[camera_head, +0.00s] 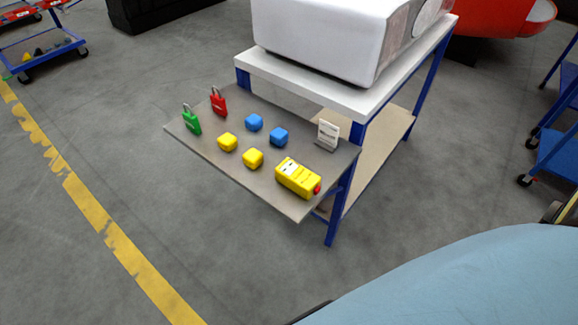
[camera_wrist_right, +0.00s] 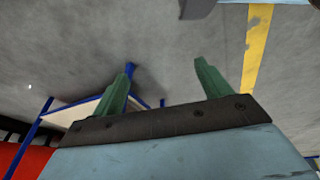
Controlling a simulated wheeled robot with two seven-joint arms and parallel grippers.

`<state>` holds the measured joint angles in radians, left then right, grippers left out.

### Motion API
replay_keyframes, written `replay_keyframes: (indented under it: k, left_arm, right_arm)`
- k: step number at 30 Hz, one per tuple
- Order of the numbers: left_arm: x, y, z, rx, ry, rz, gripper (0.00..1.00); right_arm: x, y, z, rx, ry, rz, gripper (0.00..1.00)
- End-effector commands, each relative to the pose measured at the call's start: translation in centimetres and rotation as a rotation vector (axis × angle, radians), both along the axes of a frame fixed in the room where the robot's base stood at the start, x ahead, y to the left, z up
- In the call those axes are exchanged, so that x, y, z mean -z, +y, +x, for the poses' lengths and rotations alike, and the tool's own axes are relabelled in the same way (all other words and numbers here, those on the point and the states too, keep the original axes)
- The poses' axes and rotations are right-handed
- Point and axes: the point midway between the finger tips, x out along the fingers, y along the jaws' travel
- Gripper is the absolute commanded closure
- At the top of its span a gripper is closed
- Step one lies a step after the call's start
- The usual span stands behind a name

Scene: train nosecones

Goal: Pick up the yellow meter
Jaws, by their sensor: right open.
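The yellow meter (camera_head: 298,178) lies on the near right corner of a grey-brown shelf (camera_head: 250,190) in the head view. It has a pale face part and a red end at its right. My right gripper (camera_wrist_right: 163,75) shows in the right wrist view with its two green fingers spread apart and nothing between them. It is away from the meter, which does not show in that view. My left gripper is in neither view.
Green (camera_head: 191,120) and red (camera_head: 218,101) padlocks, two yellow cubes (camera_head: 228,142), two blue cubes (camera_head: 279,137) and a white card (camera_head: 328,135) share the shelf. A white table (camera_head: 345,100) carries a large white object (camera_head: 330,40). Open floor (camera_head: 90,130) lies left.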

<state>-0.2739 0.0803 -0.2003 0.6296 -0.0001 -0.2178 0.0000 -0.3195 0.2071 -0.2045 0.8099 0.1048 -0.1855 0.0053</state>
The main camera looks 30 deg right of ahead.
Motion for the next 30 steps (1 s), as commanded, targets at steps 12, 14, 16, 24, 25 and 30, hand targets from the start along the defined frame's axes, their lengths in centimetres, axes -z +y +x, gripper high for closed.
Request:
replay_keyframes:
  k: [12, 14, 16, 24, 25, 30]
  left_arm:
    - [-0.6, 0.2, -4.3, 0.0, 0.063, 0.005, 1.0]
    - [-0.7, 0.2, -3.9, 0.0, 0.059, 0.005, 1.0]
    - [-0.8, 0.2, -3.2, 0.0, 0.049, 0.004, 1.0]
    - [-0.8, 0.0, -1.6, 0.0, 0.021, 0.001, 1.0]
    - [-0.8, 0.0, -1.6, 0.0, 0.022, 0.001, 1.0]
    - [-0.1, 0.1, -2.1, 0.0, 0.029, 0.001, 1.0]
  right_arm:
    - [-25.3, -7.5, 23.5, -0.122, -0.675, 0.137, 0.2]
    - [-28.7, -6.4, 24.8, -0.156, -0.731, 0.181, 0.2]
    - [-31.9, -5.1, 25.8, -0.191, -0.78, 0.228, 0.2]
    - [-37.0, -2.1, 27.0, -0.249, -0.848, 0.322, 0.2]
    - [-37.0, -2.0, 27.3, -0.25, -0.85, 0.323, 0.2]
    - [-36.1, -1.1, 29.4, -0.251, -0.853, 0.322, 0.2]
